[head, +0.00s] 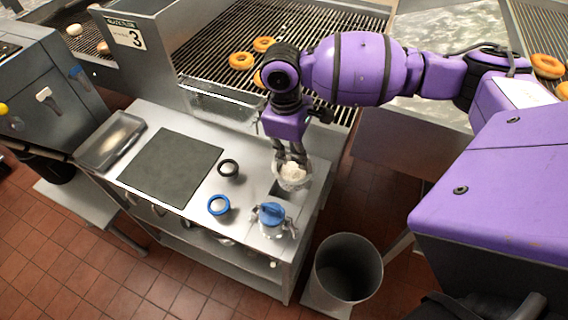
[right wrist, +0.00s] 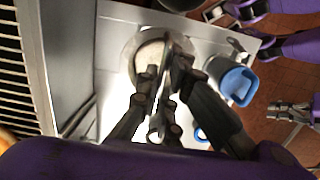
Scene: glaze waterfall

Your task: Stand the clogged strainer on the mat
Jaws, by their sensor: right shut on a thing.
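The strainer (head: 294,181) is a small round bowl filled with whitish matter. My right gripper (head: 291,160) is shut on it and holds it near the right edge of the steel worktable, by a dark square opening. In the right wrist view the strainer (right wrist: 147,58) shows beyond the fingers (right wrist: 165,85), which hide part of its rim. The dark grey mat (head: 150,160) lies flat and bare on the left half of the table, apart from the strainer. My left gripper is out of the head view; purple and grey parts of mine show at the right of the right wrist view, their jaws unclear.
A black ring (head: 228,169) and a blue-rimmed ring (head: 219,206) lie between mat and strainer. A blue-lidded jug (head: 272,215) stands at the front right. A metal tray (head: 111,141) is left of the mat. A grey bin (head: 348,268) stands on the floor. Doughnuts (head: 241,61) lie on a rack behind.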

